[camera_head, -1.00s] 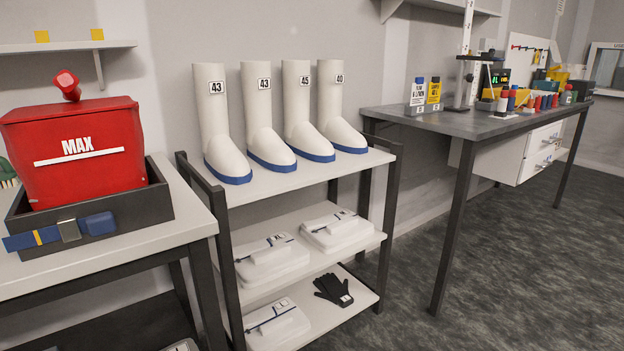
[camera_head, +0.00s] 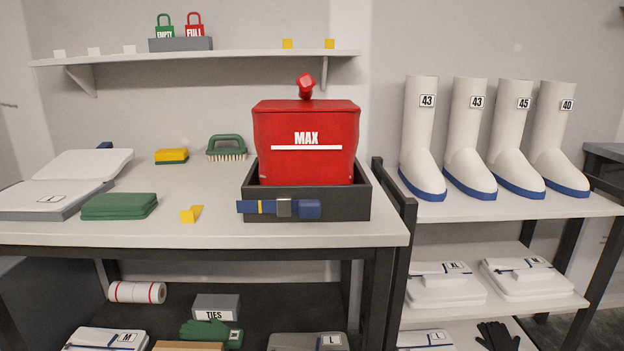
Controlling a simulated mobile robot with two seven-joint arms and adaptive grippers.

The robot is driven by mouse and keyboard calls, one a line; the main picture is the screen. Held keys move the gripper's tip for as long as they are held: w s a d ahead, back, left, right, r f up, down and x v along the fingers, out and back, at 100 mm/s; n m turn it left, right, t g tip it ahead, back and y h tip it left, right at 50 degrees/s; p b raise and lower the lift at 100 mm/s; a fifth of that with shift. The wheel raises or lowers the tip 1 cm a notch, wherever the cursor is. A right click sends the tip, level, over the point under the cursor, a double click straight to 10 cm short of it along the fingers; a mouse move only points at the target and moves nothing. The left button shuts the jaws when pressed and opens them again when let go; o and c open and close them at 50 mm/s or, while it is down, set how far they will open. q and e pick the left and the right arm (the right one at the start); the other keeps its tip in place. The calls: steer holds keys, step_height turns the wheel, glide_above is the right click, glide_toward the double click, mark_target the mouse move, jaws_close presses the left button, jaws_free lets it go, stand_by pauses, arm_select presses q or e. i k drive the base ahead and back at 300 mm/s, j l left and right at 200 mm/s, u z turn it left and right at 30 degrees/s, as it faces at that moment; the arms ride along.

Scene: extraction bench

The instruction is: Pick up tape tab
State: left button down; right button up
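No piece is labelled as a tape tab, so I cannot tell for certain which it is. A small yellow folded piece (camera_head: 191,214) lies on the white bench top (camera_head: 205,232), near its front edge and left of the black tray. Small yellow squares (camera_head: 287,43) and white squares (camera_head: 94,51) sit along the wall shelf (camera_head: 240,56). A white roll with red stripes (camera_head: 137,292) lies on the lower shelf under the bench. Neither of my grippers is in view.
A red MAX container (camera_head: 306,165) stands in a black tray (camera_head: 360,205) with a blue strap (camera_head: 262,208) at its front. Green cloths (camera_head: 119,206), a yellow sponge (camera_head: 171,156), a green brush (camera_head: 227,147) and a white folded item (camera_head: 50,199) lie on the bench. White boots (camera_head: 421,130) stand right.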

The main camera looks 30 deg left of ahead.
mark_target(190, 216)
steer(key=u, duration=1.7)
